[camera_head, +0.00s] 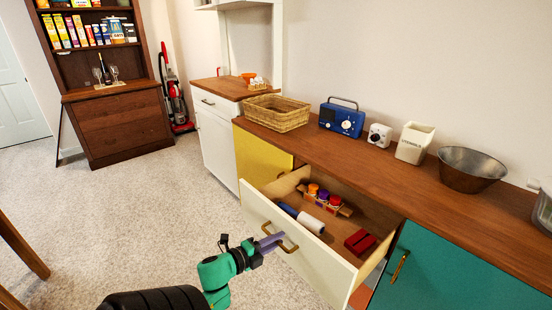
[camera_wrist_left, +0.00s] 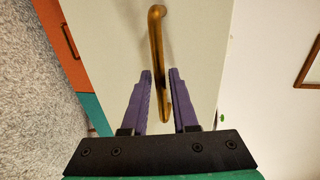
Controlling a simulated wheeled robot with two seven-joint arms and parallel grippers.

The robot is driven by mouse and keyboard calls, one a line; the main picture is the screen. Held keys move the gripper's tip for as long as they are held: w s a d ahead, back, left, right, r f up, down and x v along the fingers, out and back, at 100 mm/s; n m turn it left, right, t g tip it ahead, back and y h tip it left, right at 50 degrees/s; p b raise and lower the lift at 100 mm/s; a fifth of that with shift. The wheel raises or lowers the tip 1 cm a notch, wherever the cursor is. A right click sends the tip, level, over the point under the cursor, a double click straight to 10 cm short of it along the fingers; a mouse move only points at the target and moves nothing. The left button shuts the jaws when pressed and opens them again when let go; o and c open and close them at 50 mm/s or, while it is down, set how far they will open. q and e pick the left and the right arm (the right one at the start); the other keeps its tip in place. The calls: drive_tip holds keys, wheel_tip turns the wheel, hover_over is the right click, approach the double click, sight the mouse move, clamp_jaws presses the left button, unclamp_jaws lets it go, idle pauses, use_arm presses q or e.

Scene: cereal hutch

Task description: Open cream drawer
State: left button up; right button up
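The cream drawer (camera_head: 318,262) is pulled well out of the wooden-topped counter, its inside exposed. Its brass handle (camera_head: 289,249) is on the front panel. My left gripper (camera_head: 277,238), with purple fingers, is at this handle. In the left wrist view the cream front (camera_wrist_left: 108,40) fills the middle, and the handle (camera_wrist_left: 156,35) runs down between the fingers of the left gripper (camera_wrist_left: 160,75). The fingers are apart, with a gap beside the handle. They are not closed on it. My right gripper is in neither view.
Inside the drawer are several colored-lidded jars (camera_head: 323,197), a white roll (camera_head: 311,222) and a red object (camera_head: 360,241). A yellow cabinet door (camera_head: 259,158) and a teal one (camera_head: 450,275) flank it. Carpet (camera_head: 150,215) is clear to the left.

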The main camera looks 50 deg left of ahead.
use_arm(q)
drive_tip(key=v, duration=1.4)
drive_tip(key=shift+s+p, duration=0.25)
drive_tip(key=shift+p, duration=0.1)
wheel_tip(320, 180, down, 18)
drive_tip(key=s+d+n+g+y+p, duration=0.25)
drive_tip(key=n+g+p, duration=0.25)
drive_tip(key=n, duration=0.5)
drive_tip(key=s+d+f+n+g+h+p, duration=0.2)
drive_tip(key=s+d+f+n+g+p, duration=0.2)
drive_tip(key=s+d+f+g, duration=0.5)
drive_tip(key=s+d+f+n, duration=0.1)
drive_tip(key=s+d+f, duration=0.2)
drive_tip(key=d+f, duration=0.2)
drive_tip(key=shift+d+f+g+h, duration=0.2)
drive_tip(key=shift+f+g+h, duration=0.15)
drive_tip(key=shift+f, duration=0.3)
